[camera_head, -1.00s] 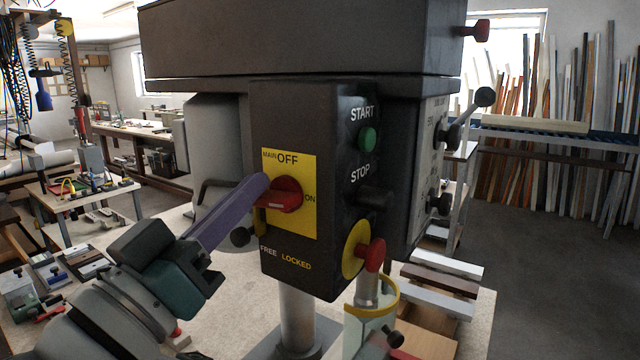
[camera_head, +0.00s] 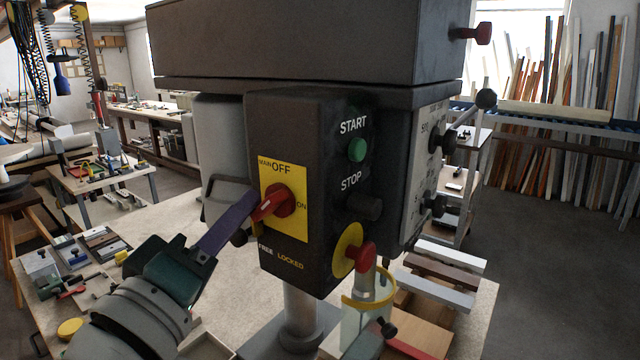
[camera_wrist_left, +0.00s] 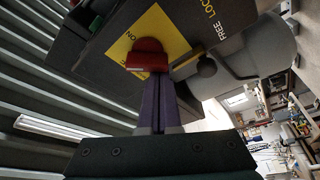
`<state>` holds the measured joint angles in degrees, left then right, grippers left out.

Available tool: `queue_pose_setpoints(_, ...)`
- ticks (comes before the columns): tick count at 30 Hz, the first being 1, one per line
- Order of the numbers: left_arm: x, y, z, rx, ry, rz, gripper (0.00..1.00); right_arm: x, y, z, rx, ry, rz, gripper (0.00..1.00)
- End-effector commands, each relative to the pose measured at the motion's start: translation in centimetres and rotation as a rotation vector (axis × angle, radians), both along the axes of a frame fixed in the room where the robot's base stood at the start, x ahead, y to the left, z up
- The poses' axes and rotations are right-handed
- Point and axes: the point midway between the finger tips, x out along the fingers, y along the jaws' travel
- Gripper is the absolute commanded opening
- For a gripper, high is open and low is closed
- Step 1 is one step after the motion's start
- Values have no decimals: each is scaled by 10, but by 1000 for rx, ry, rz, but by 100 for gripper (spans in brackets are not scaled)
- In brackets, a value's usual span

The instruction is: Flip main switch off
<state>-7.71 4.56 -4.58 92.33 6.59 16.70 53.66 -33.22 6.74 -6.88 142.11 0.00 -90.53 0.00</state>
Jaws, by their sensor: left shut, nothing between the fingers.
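The main switch is a red rotary knob (camera_head: 279,201) on a yellow plate (camera_head: 290,226) on the front of a dark machine control box. "OFF" is printed above the knob and "ON" to its right. The knob's handle points to the lower left. My left gripper (camera_head: 249,201) is shut and empty, its purple fingers at the left end of the handle. In the left wrist view the shut fingertips (camera_wrist_left: 158,82) lie right at the red knob (camera_wrist_left: 147,56); whether they touch it I cannot tell. My right gripper is out of view.
The same box carries a green start button (camera_head: 356,150), a dark stop button (camera_head: 364,207) and a red knob on a yellow disc (camera_head: 347,249). A black-knobbed lever (camera_head: 486,99) sticks out at right. The bench (camera_head: 180,226) has clear space left of the column.

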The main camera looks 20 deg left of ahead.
Motion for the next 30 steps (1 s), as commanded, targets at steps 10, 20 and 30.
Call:
queue_pose_setpoints(10, -1, -2, -3, -232, 87, -1, 0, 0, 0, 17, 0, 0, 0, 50)
queue_pose_setpoints(20, -1, -4, -7, -416, 153, -1, 0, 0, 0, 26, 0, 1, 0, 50)
queue_pose_setpoints(30, -1, -4, -9, -466, 170, -1, 0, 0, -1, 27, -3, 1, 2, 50)
